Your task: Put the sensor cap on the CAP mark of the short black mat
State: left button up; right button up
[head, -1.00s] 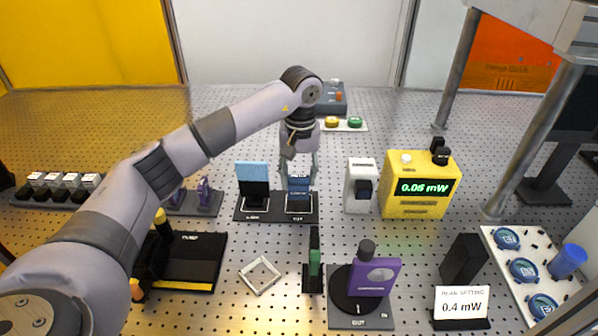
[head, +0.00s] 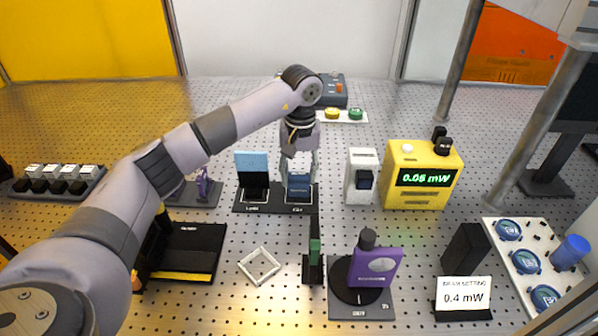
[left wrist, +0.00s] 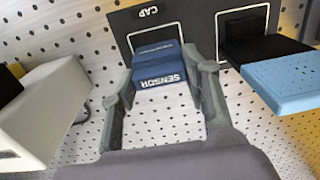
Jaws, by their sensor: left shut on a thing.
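The sensor cap is a small dark blue block (head: 298,184) at the right part of the short black mat (head: 275,208). In the left wrist view the cap (left wrist: 160,72) has a white SENSOR label and stands upright by the CAP lettering, over the white outline of that mark. My left gripper (head: 300,170) points down from above and is shut on the cap, with a finger on each side in the left wrist view (left wrist: 165,80). I cannot tell whether the cap's underside touches the mat. My right gripper is not in view.
A black stand with a light blue panel (head: 252,165) occupies the mat's left part. A white box (head: 362,160) stands close right of the mat, with a yellow power meter (head: 425,160) beyond it. In front are a white square frame (head: 259,266) and a green-topped black stand (head: 314,258).

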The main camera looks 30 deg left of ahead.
pick_arm(q)
jog(key=shift+f, duration=0.25)
jog(key=o, duration=1)
jog(key=shift+r, duration=0.15)
jog(key=shift+r+p, duration=1.9)
jog(key=shift+r, duration=1.45)
